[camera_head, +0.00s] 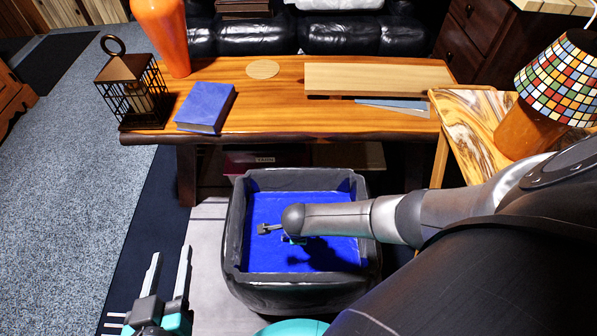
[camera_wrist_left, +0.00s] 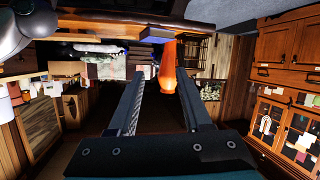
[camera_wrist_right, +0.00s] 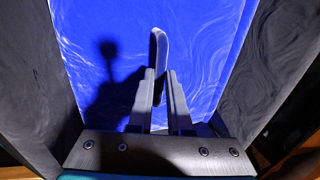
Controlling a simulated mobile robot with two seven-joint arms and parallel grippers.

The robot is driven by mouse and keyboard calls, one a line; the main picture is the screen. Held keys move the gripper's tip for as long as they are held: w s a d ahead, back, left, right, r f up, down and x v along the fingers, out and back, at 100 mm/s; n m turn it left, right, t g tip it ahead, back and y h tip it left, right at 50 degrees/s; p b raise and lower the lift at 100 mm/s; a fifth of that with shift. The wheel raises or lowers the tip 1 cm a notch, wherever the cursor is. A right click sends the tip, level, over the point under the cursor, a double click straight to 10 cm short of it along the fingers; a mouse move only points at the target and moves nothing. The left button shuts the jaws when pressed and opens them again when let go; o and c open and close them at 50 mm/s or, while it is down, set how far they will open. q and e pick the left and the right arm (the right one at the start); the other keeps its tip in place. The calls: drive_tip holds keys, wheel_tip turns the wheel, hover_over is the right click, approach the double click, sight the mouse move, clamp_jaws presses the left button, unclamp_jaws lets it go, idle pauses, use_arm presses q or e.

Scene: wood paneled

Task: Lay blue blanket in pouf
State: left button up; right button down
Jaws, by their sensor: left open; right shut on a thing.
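The grey pouf (camera_head: 236,262) stands on the floor in front of the wooden table, its open top facing up. A bright blue surface (camera_head: 335,215) covers its inside bottom; I cannot tell whether this is its lining or a spread blanket. I cannot tell for sure that this is the blanket. In the head view my right arm largely hides this gripper. My left gripper (camera_head: 172,268) is open and empty, left of the pouf.
The wooden table (camera_head: 285,83) behind the pouf bears a blue book (camera_head: 205,105), a lantern (camera_head: 133,90) and an orange vase (camera_head: 163,35). A side table with a mosaic lamp (camera_head: 558,80) stands at right. The carpet (camera_head: 60,160) at left is clear.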

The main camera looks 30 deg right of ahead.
drive_tip(key=shift+w+f+b, duration=0.1)
drive_tip(key=shift+f+b, duration=0.2)
drive_tip(key=shift+f, duration=0.05)
drive_tip(key=shift+f+b, duration=0.45)
drive_tip(key=shift+f, duration=0.05)
use_arm(q)
drive_tip(key=shift+s+d+r+n+t+h, duration=0.25)
drive_tip(key=shift+d+r+t, duration=0.2)
drive_tip(key=shift+t, duration=0.35)
drive_tip(key=shift+s+d+r+n+t+h, duration=0.15)
drive_tip(key=shift+s+d+r+t+h, duration=0.2)
drive_tip(key=shift+r+t, duration=0.35)
use_arm(e)
drive_tip(key=shift+f, duration=1.4)
use_arm(q)
drive_tip(key=shift+f, duration=0.15)
use_arm(e)
drive_tip(key=shift+f, duration=0.2)
drive_tip(key=shift+c, duration=2.2)
unclamp_jaws()
drive_tip(key=shift+f, duration=0.1)
